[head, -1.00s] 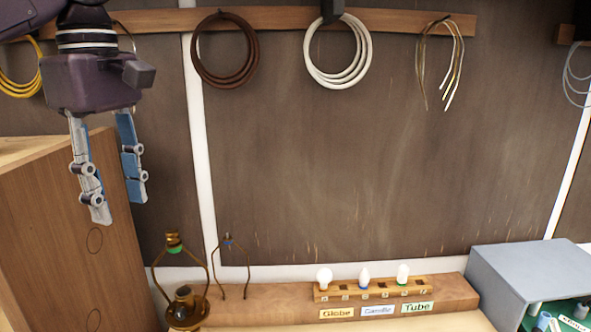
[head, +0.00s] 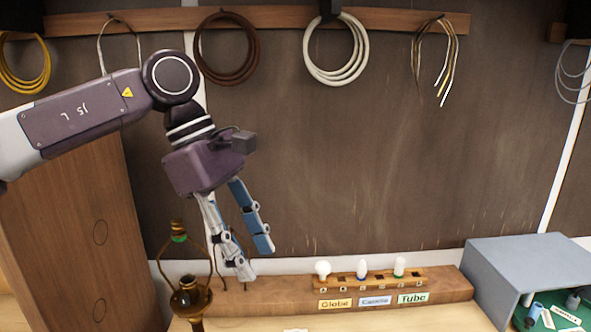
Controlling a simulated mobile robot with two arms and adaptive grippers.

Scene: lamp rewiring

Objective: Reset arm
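My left gripper (head: 254,264) hangs down in the middle left of the head view, fingers apart with nothing between them. It is in front of the back wall, to the right of and slightly above the brown lamp base (head: 190,299), and it covers part of the wire harp behind it. My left arm (head: 85,110) reaches in from the left edge. The lamp has a wire frame with a green band (head: 179,237) at its top. My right gripper is not in view.
A bulb rack (head: 370,282) with three bulbs stands on a wooden ledge behind labels Globe, Candle and Tube. A grey box (head: 520,262) stands at the right. Cable coils, including a white one (head: 337,50), hang from the rail. A wooden cabinet (head: 75,240) is at the left.

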